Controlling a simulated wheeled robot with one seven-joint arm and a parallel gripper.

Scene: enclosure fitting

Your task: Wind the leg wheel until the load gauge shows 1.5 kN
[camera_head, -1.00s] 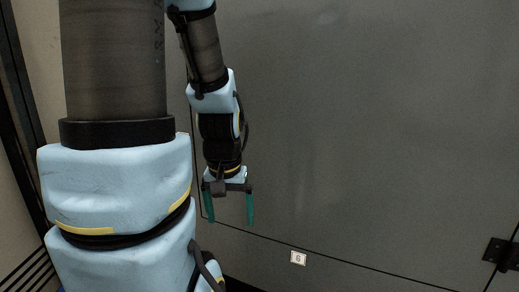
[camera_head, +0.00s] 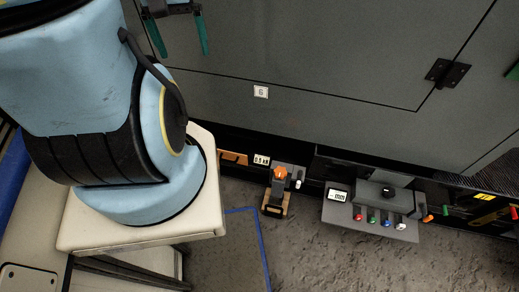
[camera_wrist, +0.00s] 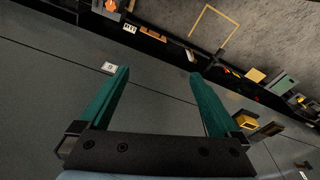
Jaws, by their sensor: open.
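An orange wheel or knob (camera_head: 280,173) sits on top of a small dark leg unit with a tan foot (camera_head: 274,211), low at the panel's base in the head view. A small white display (camera_head: 261,160) is just left of it; its digits look like 0.5 kN but are too small to be sure. A similar white display shows at the top of the wrist view (camera_wrist: 129,28). My gripper (camera_head: 180,54) is open and empty, its green fingers pointing down in front of the grey panel, well above the wheel. The fingers also show in the wrist view (camera_wrist: 159,74).
A grey control box (camera_head: 370,208) with a black knob, a display and several coloured levers stands to the right on the floor. A white lever (camera_head: 298,183) is beside the leg unit. A label 6 (camera_head: 261,92) is on the panel. Blue tape (camera_head: 263,250) marks clear floor.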

